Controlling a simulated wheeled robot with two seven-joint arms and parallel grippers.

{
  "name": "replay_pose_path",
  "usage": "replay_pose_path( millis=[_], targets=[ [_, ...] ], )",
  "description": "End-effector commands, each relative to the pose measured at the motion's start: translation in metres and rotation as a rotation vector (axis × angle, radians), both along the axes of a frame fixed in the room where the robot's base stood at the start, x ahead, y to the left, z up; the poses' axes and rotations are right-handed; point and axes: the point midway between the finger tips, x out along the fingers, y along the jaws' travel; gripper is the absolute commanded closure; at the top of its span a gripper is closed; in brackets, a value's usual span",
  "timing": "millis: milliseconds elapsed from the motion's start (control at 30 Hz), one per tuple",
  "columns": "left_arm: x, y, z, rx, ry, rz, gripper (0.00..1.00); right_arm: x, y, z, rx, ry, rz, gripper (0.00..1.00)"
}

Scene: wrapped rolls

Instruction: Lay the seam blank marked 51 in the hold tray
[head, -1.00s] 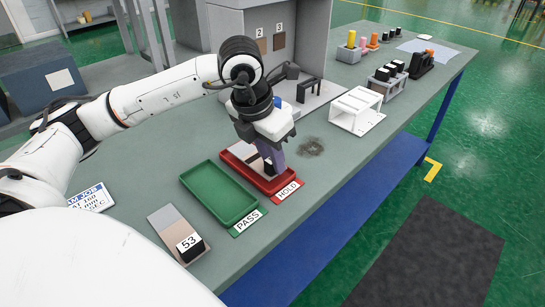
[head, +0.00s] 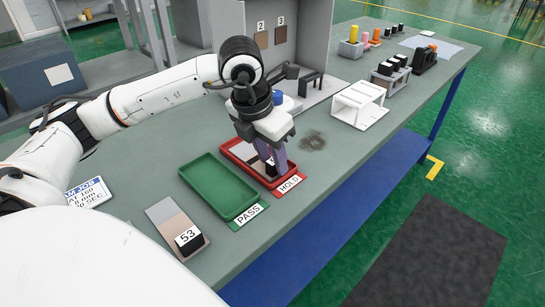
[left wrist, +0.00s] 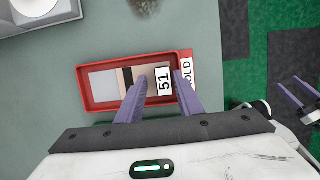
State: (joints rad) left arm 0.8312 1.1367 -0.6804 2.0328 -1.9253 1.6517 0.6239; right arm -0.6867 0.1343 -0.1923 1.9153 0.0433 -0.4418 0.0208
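The seam blank marked 51 (left wrist: 163,81) lies in the red hold tray (left wrist: 84,99), with its grey and tan plate to the left and its black block and white label to the right. In the head view the hold tray (head: 233,146) is partly hidden by my left gripper (head: 272,172). My left gripper (left wrist: 155,95) is over the tray, its purple fingers apart on either side of the label, with gaps showing beside it. My right gripper (left wrist: 297,90) shows at the right edge of the left wrist view, fingers apart and empty.
The green pass tray (head: 212,207) stands beside the hold tray. A blank marked 53 (head: 187,237) lies nearer on the bench. A white rack (head: 358,106) and holders of coloured rolls (head: 350,48) stand farther right. A grey booth (head: 310,30) is behind.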

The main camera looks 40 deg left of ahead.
Motion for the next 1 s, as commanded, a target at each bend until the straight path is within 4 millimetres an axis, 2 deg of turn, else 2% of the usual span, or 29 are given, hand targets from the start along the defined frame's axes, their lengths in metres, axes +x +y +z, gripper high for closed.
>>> replay_pose_path(
  millis=[33, 467, 533, 600, 800, 1000],
  targets=[
    [-0.001, -0.006, -0.001, -0.013, 0.002, -0.012, 0.60, 0.000, 0.000, 0.000, 0.000, 0.000, 0.000, 0.47],
    [-0.001, -0.010, -0.002, -0.019, 0.003, -0.018, 0.60, -0.001, 0.001, 0.000, -0.004, 0.005, 0.005, 0.47],
    [-0.001, -0.010, -0.001, -0.019, 0.002, -0.018, 0.60, 0.004, 0.008, 0.012, 0.001, -0.006, 0.017, 0.47],
    [-0.004, -0.008, 0.016, -0.017, -0.005, -0.017, 0.60, 0.007, 0.013, 0.019, 0.011, -0.019, 0.019, 0.47],
    [-0.016, -0.003, 0.059, -0.010, -0.005, -0.010, 0.60, 0.005, 0.011, 0.015, 0.006, -0.008, 0.018, 0.47],
    [-0.025, 0.000, 0.089, -0.006, -0.004, -0.005, 0.60, 0.004, 0.009, 0.015, 0.004, -0.007, 0.016, 0.47]
  ],
)
